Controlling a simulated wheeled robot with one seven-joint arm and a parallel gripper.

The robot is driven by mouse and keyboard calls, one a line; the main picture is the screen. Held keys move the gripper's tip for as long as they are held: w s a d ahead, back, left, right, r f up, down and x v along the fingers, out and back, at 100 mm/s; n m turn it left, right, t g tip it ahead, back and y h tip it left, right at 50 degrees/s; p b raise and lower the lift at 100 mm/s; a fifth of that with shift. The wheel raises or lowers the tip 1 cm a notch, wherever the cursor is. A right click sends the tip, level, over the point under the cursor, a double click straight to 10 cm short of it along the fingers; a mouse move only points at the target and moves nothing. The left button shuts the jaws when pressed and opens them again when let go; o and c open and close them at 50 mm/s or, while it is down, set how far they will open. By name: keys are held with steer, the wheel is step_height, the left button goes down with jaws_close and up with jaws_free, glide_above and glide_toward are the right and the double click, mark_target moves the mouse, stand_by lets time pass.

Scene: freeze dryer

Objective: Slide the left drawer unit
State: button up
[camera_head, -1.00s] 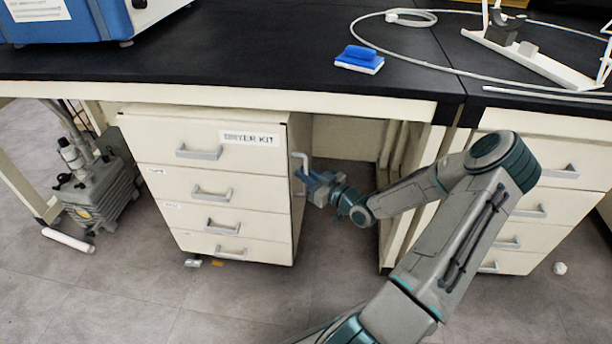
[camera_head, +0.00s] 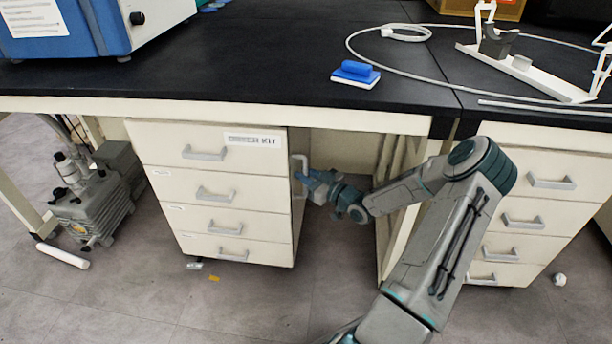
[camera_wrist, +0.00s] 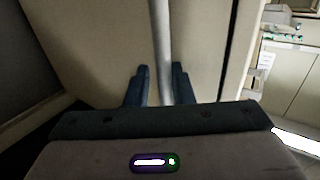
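The left drawer unit (camera_head: 175,180) is a cream cabinet with several drawers and grey handles, labelled at its top right. It stands on the floor under the black bench. Its front top edge lies just below the bench's front beam. A pale vertical handle (camera_head: 304,160) is on its right side. My gripper (camera_head: 312,186) is at this handle, on the cabinet's right. In the wrist view, the handle bar (camera_wrist: 161,40) runs between the two dark fingers of my gripper (camera_wrist: 160,85), which sit close on both sides of it. The cabinet's far side is hidden.
A grey pump (camera_head: 95,195) stands on the floor left of the cabinet. A second drawer unit (camera_head: 545,205) stands at the right, beyond my arm. A blue eraser-like block (camera_head: 356,74) and a looped hose (camera_head: 440,80) lie on the bench (camera_head: 220,65).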

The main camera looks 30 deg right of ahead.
steer(key=shift+d, duration=0.1)
steer(key=p+v, duration=0.4)
steer(key=v, duration=0.9)
steer(key=shift+s, duration=0.4)
steer(key=shift+d, duration=0.1)
